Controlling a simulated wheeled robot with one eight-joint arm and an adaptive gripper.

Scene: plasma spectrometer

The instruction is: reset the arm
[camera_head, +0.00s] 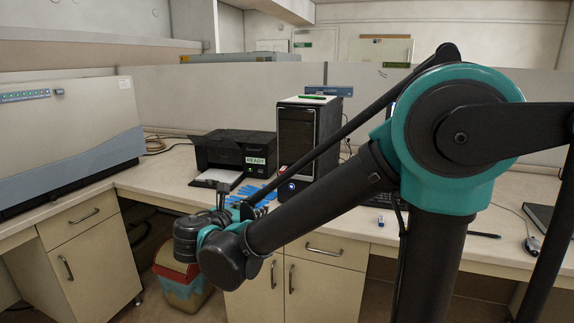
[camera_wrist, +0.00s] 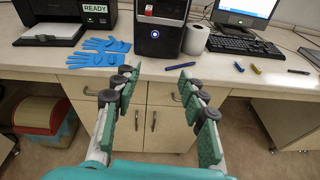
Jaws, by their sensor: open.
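My gripper (camera_wrist: 159,108) is open and empty in the wrist view, its two green-padded fingers spread apart. It points toward the front of the bench, with cabinet doors and the bench edge behind the gap. In the head view my arm reaches from the right down to the lower middle, in front of the bench. The gripper's fingers are mostly hidden there behind the wrist.
The bench (camera_head: 150,180) carries a large instrument (camera_head: 70,135), a black printer (camera_head: 235,150) and a computer tower (camera_head: 296,135). Blue gloves (camera_wrist: 95,60), a paper roll (camera_wrist: 195,40), pens and a keyboard (camera_wrist: 242,46) lie there. A bin (camera_head: 180,280) stands below.

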